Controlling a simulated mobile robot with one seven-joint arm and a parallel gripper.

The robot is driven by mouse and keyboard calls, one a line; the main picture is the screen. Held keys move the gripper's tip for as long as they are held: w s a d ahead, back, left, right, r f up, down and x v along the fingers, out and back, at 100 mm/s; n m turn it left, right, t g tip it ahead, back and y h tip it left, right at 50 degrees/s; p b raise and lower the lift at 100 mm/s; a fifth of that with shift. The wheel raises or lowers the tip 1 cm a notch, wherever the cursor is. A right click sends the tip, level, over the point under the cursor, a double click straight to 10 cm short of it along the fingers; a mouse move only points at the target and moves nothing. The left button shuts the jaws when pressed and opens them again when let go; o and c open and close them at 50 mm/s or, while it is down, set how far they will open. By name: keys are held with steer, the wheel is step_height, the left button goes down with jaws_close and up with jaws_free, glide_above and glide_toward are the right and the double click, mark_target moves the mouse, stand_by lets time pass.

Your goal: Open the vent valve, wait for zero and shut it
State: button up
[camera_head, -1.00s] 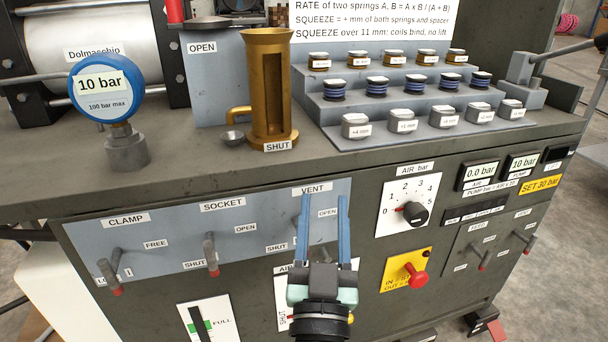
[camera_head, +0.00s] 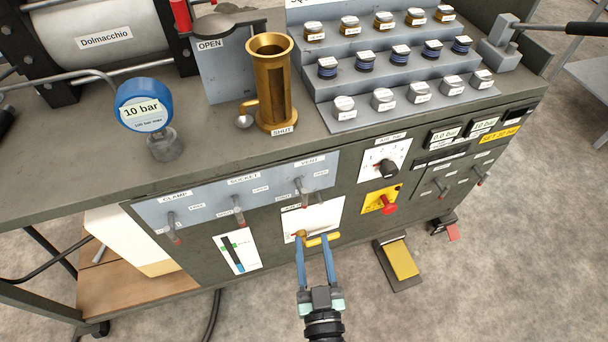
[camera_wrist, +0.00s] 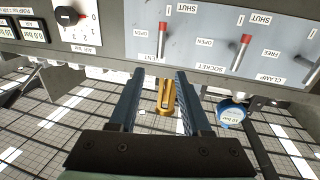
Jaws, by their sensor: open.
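The vent valve lever (camera_head: 300,190) hangs down under the VENT label on the blue-grey panel, beside the SHUT mark. In the wrist view, which is upside down, it is the red-tipped lever (camera_wrist: 162,40). My gripper (camera_head: 314,240) is open and empty, below and apart from the lever.
The clamp lever (camera_head: 172,228) and socket lever (camera_head: 238,212) hang to the left of the vent lever. A brass cylinder (camera_head: 272,80) stands on the bench above. The black knob (camera_head: 386,168) and red button (camera_head: 388,205) are to the right. A yellow pedal (camera_head: 398,258) is on the floor.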

mark_target(305, 197)
steer(key=w, duration=0.4)
steer(key=w+a, duration=0.1)
steer(key=w, duration=0.3)
steer(key=w+b, duration=0.1)
steer(key=w, duration=0.3)
steer(key=shift+w+a, duration=0.25)
steer(key=shift+w, duration=0.05)
jaws_close()
